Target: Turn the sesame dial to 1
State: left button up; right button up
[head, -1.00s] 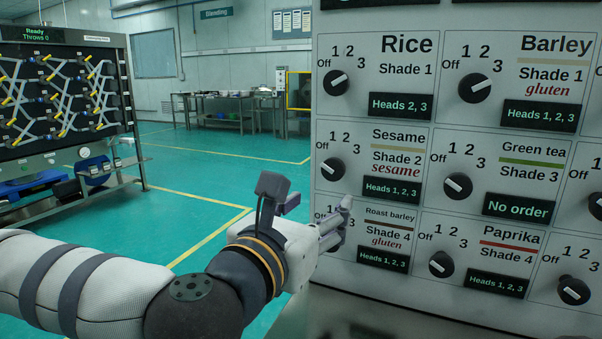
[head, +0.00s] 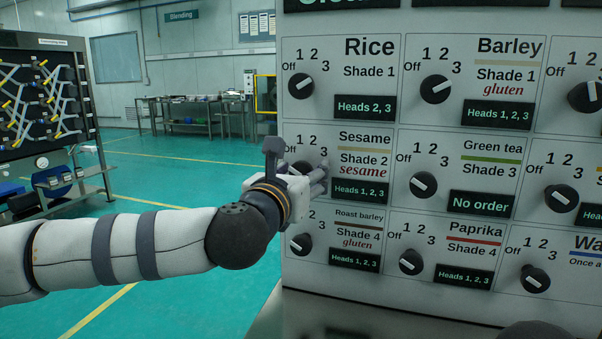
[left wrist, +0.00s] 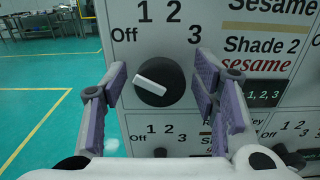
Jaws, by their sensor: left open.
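The sesame dial (left wrist: 163,91) is a round black knob with a white bar, on the grey panel (head: 290,262). Its bar lies slanted, its upper end to the left on the Off side; 1, 2 and 3 are printed above and to the right. My left gripper (left wrist: 160,78) is open, with a purple-padded finger on each side of the knob. Gaps show between pads and knob in the left wrist view. In the head view my left gripper (head: 318,176) is in front of the sesame dial and hides most of it. My right gripper is not in view.
The rice dial (head: 301,86) is above and the roast barley dial (head: 300,244) below, close to my left gripper. More dials, such as the green tea dial (head: 423,185), fill the panel to the right. Open green floor lies left of the panel.

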pick_arm(q)
jog(key=c, duration=1.2)
jog(key=shift+r, duration=0.1)
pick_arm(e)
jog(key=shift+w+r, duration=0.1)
pick_arm(q)
jog(key=m+p, duration=0.1)
jog(key=m, duration=0.2)
jog(key=shift+s+r+m, duration=0.1)
jog(key=shift+r+m, duration=0.05)
jog(key=shift+m, duration=0.25)
jog(key=shift+f+m+p, duration=0.2)
jog(key=shift+m+p, duration=0.65)
jog(key=shift+m, duration=1.15)
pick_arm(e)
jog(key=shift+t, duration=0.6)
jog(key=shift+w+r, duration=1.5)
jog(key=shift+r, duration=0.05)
pick_arm(q)
jog(key=shift+f, duration=0.1)
jog(key=o, duration=1.2)
